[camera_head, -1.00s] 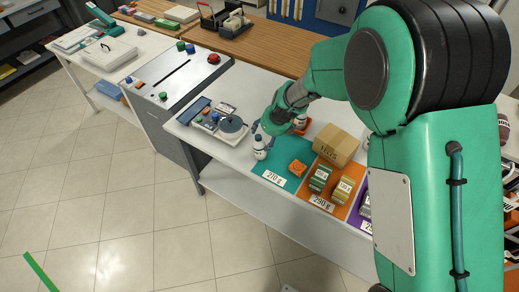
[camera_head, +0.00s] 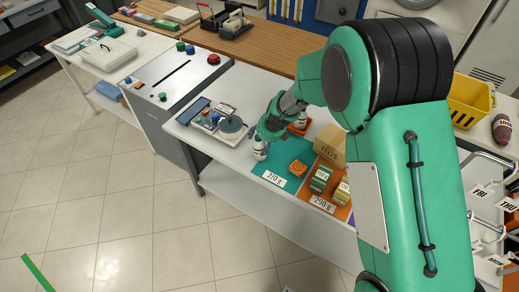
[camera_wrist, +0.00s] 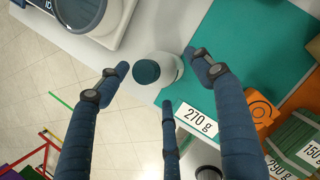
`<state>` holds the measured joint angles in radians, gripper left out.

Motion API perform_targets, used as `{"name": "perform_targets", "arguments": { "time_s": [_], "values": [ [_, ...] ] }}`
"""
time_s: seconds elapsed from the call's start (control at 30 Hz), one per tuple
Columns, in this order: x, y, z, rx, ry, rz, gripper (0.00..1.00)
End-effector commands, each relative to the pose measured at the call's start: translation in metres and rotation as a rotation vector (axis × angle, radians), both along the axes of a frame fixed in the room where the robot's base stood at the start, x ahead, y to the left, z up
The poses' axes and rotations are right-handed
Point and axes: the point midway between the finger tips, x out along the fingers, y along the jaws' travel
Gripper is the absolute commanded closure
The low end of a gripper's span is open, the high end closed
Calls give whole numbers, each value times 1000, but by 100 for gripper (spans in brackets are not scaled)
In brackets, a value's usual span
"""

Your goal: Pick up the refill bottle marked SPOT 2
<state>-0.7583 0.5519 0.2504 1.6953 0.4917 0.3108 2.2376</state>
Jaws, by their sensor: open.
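A white bottle with a dark teal cap (camera_wrist: 146,71) stands upright between my spread fingers in the wrist view. In the head view this bottle (camera_head: 260,152) stands on the white table at the left edge of the teal mat. Its marking cannot be read. My gripper (camera_wrist: 155,68) is open around the bottle, with its three blue fingers apart; clear contact does not show. In the head view my gripper (camera_head: 262,137) is right at the bottle's top. A second white bottle (camera_head: 301,117) stands behind, beside an orange-red holder, partly hidden by my arm.
A scale (camera_head: 231,128) stands close left of the bottle. A cardboard box (camera_head: 330,143) and green packs (camera_head: 320,179) are to the right. Open floor lies in front.

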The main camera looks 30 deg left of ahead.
Motion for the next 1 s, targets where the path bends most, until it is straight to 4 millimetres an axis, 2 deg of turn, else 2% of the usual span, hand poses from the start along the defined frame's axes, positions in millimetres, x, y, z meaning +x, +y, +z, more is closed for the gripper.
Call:
{"name": "perform_targets", "arguments": {
  "time_s": [0.2, 0.4, 1.0],
  "values": [
    [1, 9, -27, -2, 1, 1, 34],
    [5, 15, -41, -1, 1, 1, 34],
    [5, 16, -42, 0, 0, 0, 34]
  ]
}}
